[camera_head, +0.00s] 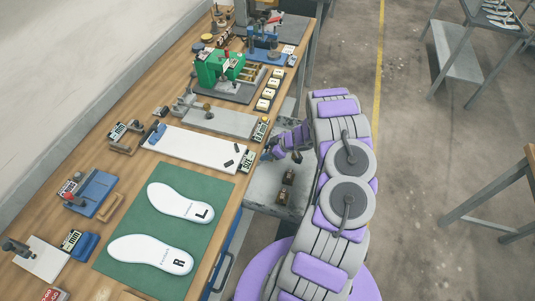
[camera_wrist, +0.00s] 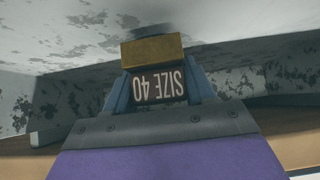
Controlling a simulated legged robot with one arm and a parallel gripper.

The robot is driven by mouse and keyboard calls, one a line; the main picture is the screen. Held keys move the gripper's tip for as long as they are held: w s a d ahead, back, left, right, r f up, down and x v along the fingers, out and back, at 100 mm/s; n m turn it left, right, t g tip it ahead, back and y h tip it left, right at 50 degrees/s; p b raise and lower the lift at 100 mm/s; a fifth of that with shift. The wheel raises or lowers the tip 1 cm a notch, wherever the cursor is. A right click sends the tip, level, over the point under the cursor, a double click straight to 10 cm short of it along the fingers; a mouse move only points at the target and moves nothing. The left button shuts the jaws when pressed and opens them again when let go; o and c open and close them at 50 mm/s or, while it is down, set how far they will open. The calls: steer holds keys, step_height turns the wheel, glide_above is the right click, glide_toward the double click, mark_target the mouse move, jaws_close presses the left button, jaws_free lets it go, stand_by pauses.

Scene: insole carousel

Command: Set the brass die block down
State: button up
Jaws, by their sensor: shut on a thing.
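The brass die block (camera_wrist: 152,50) has a brass top and a dark face with pale "SIZE 40" lettering, upside down in the wrist view. My gripper (camera_wrist: 159,86) is shut on it, with a blue finger on each side. In the head view my gripper (camera_head: 269,153) is by the right edge of the bench, above the grey metal surface; the held block cannot be made out there.
The wooden bench (camera_head: 140,95) holds a green mat (camera_head: 143,210) with two white insoles, a white board (camera_head: 200,150), a green press (camera_head: 220,68) and several small cards and tools. The grey surface has bare room around the two blocks. Open floor lies to the right.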

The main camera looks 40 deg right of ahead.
steer(key=shift+s+f, duration=0.15)
steer(key=shift+f, duration=0.35)
steer(key=shift+d+r, duration=0.1)
steer(key=o, duration=1.4)
